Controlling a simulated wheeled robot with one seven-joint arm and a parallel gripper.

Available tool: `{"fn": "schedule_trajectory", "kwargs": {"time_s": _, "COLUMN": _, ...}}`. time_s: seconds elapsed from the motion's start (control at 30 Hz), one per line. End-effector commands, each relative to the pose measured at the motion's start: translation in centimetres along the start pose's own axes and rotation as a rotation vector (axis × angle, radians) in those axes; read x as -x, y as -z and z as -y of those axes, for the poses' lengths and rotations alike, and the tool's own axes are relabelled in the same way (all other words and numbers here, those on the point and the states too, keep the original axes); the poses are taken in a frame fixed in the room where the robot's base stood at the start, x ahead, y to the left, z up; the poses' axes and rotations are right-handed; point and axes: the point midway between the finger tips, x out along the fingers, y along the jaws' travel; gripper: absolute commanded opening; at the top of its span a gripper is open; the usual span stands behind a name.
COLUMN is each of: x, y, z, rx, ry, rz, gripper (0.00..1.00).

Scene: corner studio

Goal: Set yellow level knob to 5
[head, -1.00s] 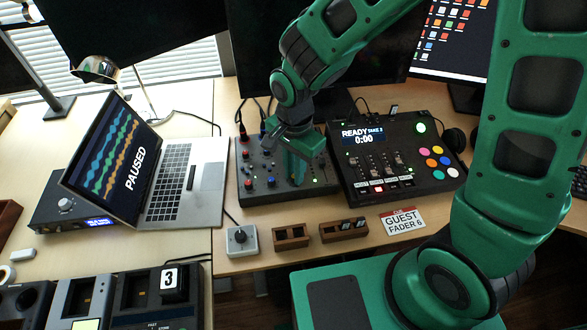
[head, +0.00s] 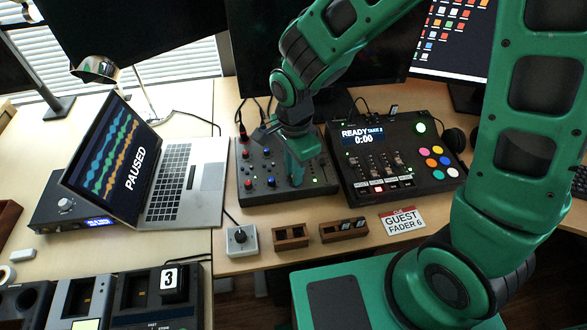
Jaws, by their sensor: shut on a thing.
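A dark grey mixer (head: 262,190) with red and blue knobs (head: 271,181) lies on the desk between the laptop and the recorder. My gripper (head: 294,180) points down onto the mixer's right half. Its green fingers are close together and shut on a small part there. The gripper hides that part, so I cannot see its colour or its setting. I cannot pick out a yellow knob on the mixer in this view.
A laptop (head: 180,180) reading PAUSED stands left. A recorder (head: 378,165) with faders and coloured pads is close on the right. A small grey knob box (head: 242,240), wooden holders (head: 292,236) and a GUEST FADER 6 card (head: 402,221) lie in front.

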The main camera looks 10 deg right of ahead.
Motion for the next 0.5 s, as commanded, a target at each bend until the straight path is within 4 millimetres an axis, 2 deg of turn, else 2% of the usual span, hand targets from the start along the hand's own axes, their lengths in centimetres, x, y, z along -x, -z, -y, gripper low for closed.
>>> {"fn": "schedule_trajectory", "kwargs": {"time_s": 0.07, "x": 0.23, "y": 0.21, "z": 0.58, "rx": -0.007, "ry": 0.015, "rz": -0.002, "gripper": 0.0}}
{"fn": "schedule_trajectory", "kwargs": {"time_s": 0.1, "x": 0.24, "y": 0.21, "z": 0.59, "rx": -0.007, "ry": 0.015, "rz": -0.002, "gripper": 0.18}}
{"fn": "schedule_trajectory", "kwargs": {"time_s": 0.17, "x": 0.22, "y": 0.2, "z": 0.54, "rx": -0.006, "ry": 0.014, "rz": -0.002, "gripper": 0.32}}
{"fn": "schedule_trajectory", "kwargs": {"time_s": 0.5, "x": 0.09, "y": 0.06, "z": 0.25, "rx": -0.002, "ry": 0.006, "rz": 0.0, "gripper": 0.34}}
